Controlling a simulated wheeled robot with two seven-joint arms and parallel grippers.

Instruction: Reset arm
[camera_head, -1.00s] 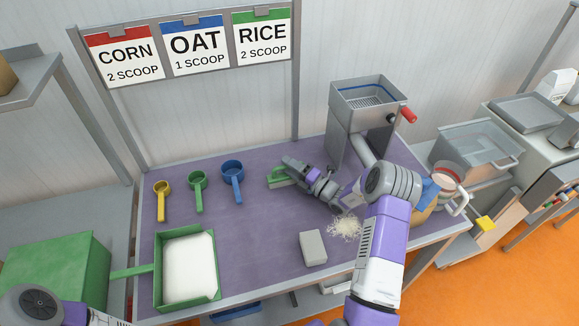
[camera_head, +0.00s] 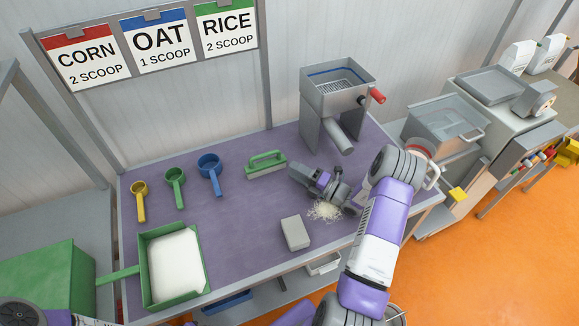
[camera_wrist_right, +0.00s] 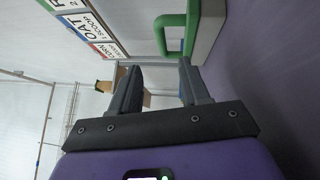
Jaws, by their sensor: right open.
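My right gripper (camera_head: 298,174) is open and empty, low over the purple tabletop (camera_head: 240,206). Its two fingers show apart, with nothing between them, in the right wrist view (camera_wrist_right: 158,84). A grey block with a green handle (camera_head: 266,167) sits just left of the fingertips, apart from them; it also shows in the right wrist view (camera_wrist_right: 206,28). Part of my left arm shows at the bottom left corner, but its gripper is out of frame.
A pile of pale shreds (camera_head: 325,211) lies under my right wrist, with a grey block (camera_head: 295,233) nearby. A metal hopper machine (camera_head: 333,90) stands behind. Yellow (camera_head: 140,200), green (camera_head: 176,188) and blue (camera_head: 210,174) scoops lie left. A green tray (camera_head: 151,290) holds white material.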

